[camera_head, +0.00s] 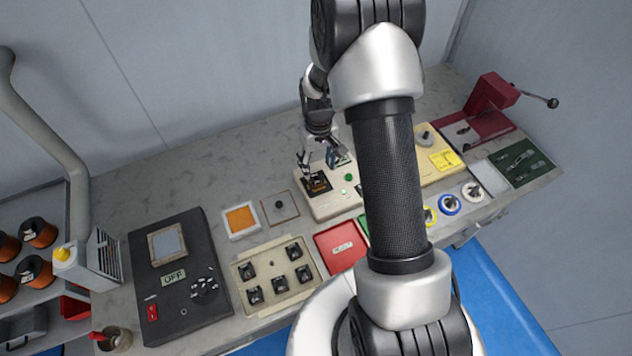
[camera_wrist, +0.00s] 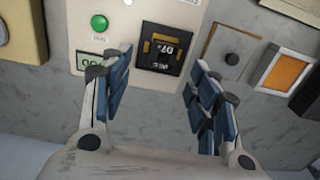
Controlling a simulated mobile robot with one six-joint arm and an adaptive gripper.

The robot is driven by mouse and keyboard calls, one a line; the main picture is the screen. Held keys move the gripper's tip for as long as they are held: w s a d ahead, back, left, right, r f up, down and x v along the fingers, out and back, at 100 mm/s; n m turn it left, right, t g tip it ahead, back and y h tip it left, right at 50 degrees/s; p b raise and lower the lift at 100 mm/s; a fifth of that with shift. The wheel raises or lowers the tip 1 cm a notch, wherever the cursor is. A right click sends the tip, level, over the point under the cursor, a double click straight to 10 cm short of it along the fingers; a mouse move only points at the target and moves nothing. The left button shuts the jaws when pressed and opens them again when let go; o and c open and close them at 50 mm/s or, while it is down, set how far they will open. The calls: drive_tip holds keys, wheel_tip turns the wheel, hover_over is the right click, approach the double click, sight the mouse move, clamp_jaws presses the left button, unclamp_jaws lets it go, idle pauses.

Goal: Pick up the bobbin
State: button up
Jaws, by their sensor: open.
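A black bobbin with copper-coloured winding (camera_wrist: 160,47) sits in a dark square seat on the cream machine panel; it also shows in the head view (camera_head: 317,184). My gripper (camera_wrist: 158,72) is open and empty, its blue-padded fingers spread left and right. In the wrist view the bobbin lies just beyond the fingertips, between their lines, and the fingers appear clear of it. In the head view my gripper (camera_head: 322,158) hangs above the left part of the cream machine (camera_head: 335,207).
A green button (camera_wrist: 99,22) and small display (camera_wrist: 92,57) are beside the bobbin. An orange pad (camera_head: 241,218), a grey plate (camera_head: 281,206) and a red tray (camera_head: 341,247) lie nearby. A black control box (camera_head: 178,285) is at left, a red lever press (camera_head: 492,95) at right.

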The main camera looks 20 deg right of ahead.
sight(317, 178)
drive_tip(key=f, duration=0.2)
drive_tip(key=f+b, duration=0.1)
drive_tip(key=f, duration=0.4)
drive_tip(key=shift+s+a+f, duration=0.1)
drive_tip(key=shift+s+a, duration=0.1)
drive_tip(key=shift+a, duration=0.05)
drive_tip(key=c, duration=1.2)
wheel_tip(317, 178, up, 20)
drive_tip(key=p, duration=0.3)
